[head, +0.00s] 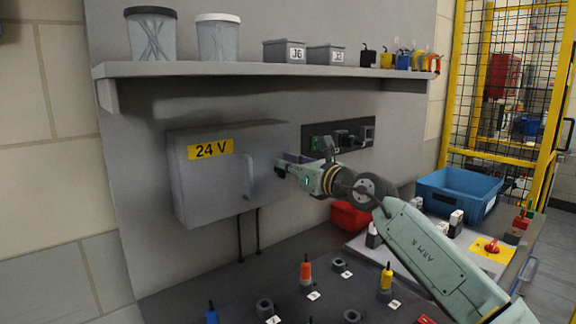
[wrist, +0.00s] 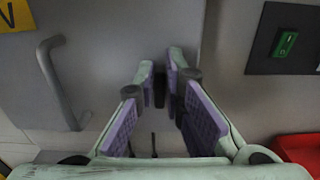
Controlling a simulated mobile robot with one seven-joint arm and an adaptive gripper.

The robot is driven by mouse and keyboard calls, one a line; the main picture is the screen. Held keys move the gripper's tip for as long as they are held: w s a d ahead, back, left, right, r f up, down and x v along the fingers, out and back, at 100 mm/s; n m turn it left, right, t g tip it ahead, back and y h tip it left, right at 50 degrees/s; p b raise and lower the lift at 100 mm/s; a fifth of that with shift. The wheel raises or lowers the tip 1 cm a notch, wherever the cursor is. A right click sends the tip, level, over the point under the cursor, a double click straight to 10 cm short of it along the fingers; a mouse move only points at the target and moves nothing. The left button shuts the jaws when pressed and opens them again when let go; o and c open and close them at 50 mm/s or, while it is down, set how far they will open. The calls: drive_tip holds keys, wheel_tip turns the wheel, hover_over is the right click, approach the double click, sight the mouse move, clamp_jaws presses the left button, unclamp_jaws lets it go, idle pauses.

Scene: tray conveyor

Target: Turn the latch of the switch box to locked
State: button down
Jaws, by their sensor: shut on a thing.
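The grey switch box (head: 225,190), with a yellow 24 V label (head: 210,149), is fixed to the wall with its door closed. Its grey bar handle (head: 251,178) is left of my gripper, and it also shows in the wrist view (wrist: 57,85). My gripper (head: 284,170) is at the right side of the box front. In the wrist view its purple-padded fingers (wrist: 161,85) are shut on a small dark latch (wrist: 159,92). The latch is mostly hidden between the fingertips. It looks upright in the wrist view, but I cannot tell its exact angle.
A dark panel (head: 365,126) with a green switch (wrist: 286,43) is to the right. A shelf (head: 220,69) with bins runs above the box. Below are a bench with several coloured plugs, a red bin (head: 350,217) and a blue crate (head: 433,197). Two cables hang under the box.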

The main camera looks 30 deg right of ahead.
drive_tip(key=shift+w+d+f+m+b, duration=0.15)
drive_tip(key=shift+d+f+m, duration=0.15)
drive_tip(key=shift+m, duration=2.65)
drive_tip(key=shift+s+d+f+m+b, duration=0.1)
drive_tip(key=shift+d+f+m, duration=0.25)
drive_tip(key=shift+m, duration=2.55)
drive_tip(key=shift+w+d+f+m+b, duration=0.15)
drive_tip(key=shift+d+f+m, duration=0.15)
drive_tip(key=shift+m, duration=2.65)
drive_tip(key=shift+s, duration=0.1)
drive_tip(key=c, duration=1.7)
unclamp_jaws()
